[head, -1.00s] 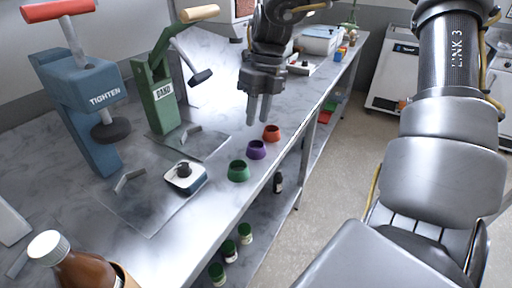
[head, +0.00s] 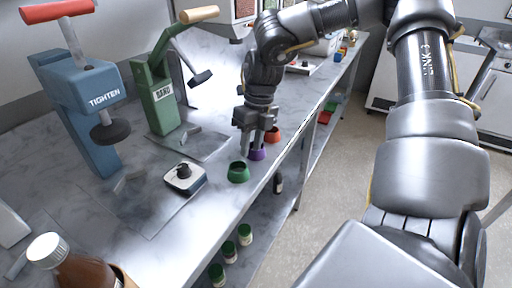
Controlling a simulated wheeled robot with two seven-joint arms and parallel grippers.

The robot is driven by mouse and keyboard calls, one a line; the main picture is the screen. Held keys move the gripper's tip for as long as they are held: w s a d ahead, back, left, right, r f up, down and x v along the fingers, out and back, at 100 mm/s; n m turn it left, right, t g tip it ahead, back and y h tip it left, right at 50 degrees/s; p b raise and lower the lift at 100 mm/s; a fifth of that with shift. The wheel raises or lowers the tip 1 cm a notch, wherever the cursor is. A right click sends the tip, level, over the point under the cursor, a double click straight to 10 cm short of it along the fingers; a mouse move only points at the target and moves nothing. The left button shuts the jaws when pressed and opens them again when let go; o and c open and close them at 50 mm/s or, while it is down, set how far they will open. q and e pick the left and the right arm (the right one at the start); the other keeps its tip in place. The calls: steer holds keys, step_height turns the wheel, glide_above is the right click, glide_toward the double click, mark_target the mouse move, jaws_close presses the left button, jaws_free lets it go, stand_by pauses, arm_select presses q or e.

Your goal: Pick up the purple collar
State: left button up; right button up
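The purple collar (head: 257,155) stands on the metal bench near its front edge, between the green collar and the orange collar. My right gripper (head: 254,150) points down right at the purple collar, and its fingers cover part of it. A gap shows between the two fingers. I cannot tell whether they touch the collar. My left gripper is not in view.
The green collar (head: 238,173) and the orange collar (head: 272,134) stand close on either side. A white device with a black knob (head: 184,177), a green press (head: 160,100) and a blue press (head: 85,110) stand to the left. A brown bottle (head: 75,268) is at the near left.

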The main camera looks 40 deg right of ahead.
mark_target(251, 150)
jaws_close()
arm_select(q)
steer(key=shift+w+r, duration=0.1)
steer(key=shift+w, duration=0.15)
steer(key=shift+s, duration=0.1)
arm_select(e)
steer(key=shift+r, duration=0.1)
